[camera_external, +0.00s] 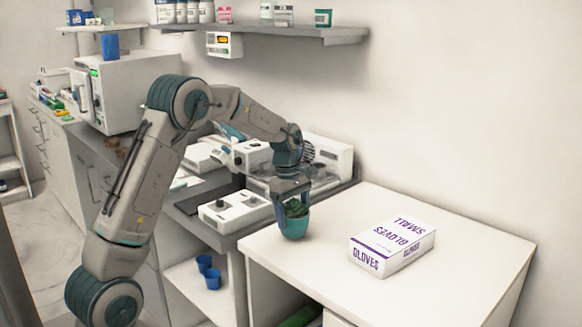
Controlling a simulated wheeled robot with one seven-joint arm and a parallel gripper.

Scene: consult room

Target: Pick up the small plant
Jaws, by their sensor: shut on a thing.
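The small plant (294,226) is a dark green plant in a teal pot near the left end of the white table (459,269). My gripper (294,197) points down over it from above, with its fingers at the top of the pot. It is shut on the small plant. The fingers partly cover the leaves. The pot looks upright; I cannot tell whether its base touches the tabletop.
A white glove box (393,247) with purple lettering lies on the table right of the plant. A white device with knobs (235,211) stands on the counter to the left. A wall shelf (290,34) holds several jars. The table's front and right are clear.

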